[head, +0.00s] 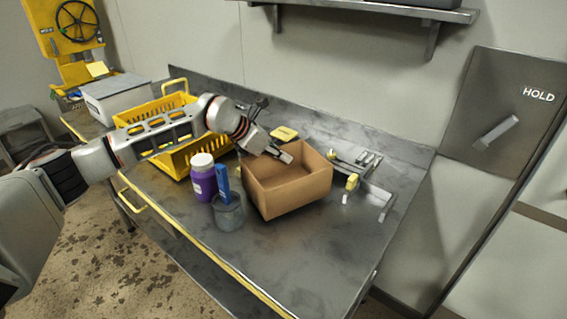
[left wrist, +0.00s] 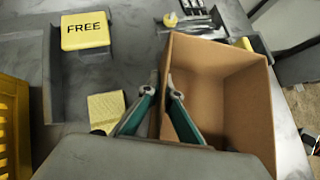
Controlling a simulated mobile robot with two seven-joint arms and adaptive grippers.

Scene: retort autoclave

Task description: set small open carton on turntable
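The small open carton (head: 290,195) is a brown, open-topped box standing on the metal table. It also shows in the left wrist view (left wrist: 235,105), where its empty inside is visible. My left gripper (head: 284,156) reaches down to the carton's wall on the side nearest the yellow basket. In the left wrist view its fingers (left wrist: 163,85) straddle that wall, one outside and one inside, with the tips closed on it. I cannot make out a turntable in either view. My right gripper is not in view.
A purple bottle (head: 203,181) and a grey cup (head: 229,214) with a blue item stand left of the carton. A yellow basket (head: 160,120) lies behind my arm. A yellow FREE sign (left wrist: 85,31) and small tools are nearby. The table's front right is clear.

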